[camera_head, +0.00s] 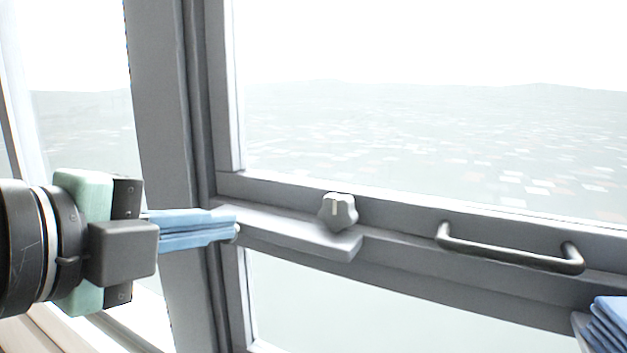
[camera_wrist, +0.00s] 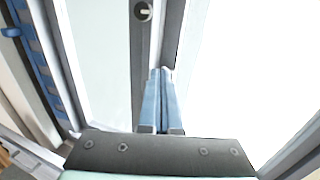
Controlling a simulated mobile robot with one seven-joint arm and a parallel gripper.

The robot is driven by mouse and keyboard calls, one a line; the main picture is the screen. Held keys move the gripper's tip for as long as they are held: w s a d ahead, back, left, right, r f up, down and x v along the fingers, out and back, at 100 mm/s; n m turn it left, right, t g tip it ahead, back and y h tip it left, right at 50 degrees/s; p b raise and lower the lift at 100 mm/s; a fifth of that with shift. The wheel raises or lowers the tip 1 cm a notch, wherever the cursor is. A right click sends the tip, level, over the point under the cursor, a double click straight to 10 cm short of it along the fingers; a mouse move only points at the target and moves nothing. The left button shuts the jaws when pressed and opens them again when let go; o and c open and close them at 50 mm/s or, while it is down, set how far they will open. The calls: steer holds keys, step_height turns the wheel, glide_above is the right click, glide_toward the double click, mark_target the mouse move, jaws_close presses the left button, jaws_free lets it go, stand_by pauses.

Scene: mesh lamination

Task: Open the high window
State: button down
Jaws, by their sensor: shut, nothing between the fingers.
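The high window (camera_head: 430,130) has a grey frame, and its lower rail (camera_head: 400,205) runs across the head view. A grey star-shaped knob (camera_head: 338,212) with a pale mark sits on this rail; a knob also shows at the top of the wrist view (camera_wrist: 143,11). A dark bar handle (camera_head: 510,250) is fixed to the rail at right. My gripper (camera_head: 237,229) has its blue fingers together and empty. Its tips appear left of the knob, by the left frame post; I cannot tell whether they touch it. The fingers also show in the wrist view (camera_wrist: 160,72).
A thick grey post (camera_head: 165,110) stands behind my gripper at left. A short grey ledge (camera_head: 300,235) juts out below the knob. A blue layered thing (camera_head: 607,322) is cut off at lower right. A lower pane (camera_head: 330,305) lies beneath the rail.

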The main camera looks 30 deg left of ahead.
mark_target(305, 209)
steer(key=x, duration=0.9)
steer(key=r+x, duration=0.1)
steer(key=x, duration=0.3)
steer(key=shift+w+d+f, duration=0.1)
steer(key=shift+w, duration=0.3)
steer(key=shift+f, duration=0.1)
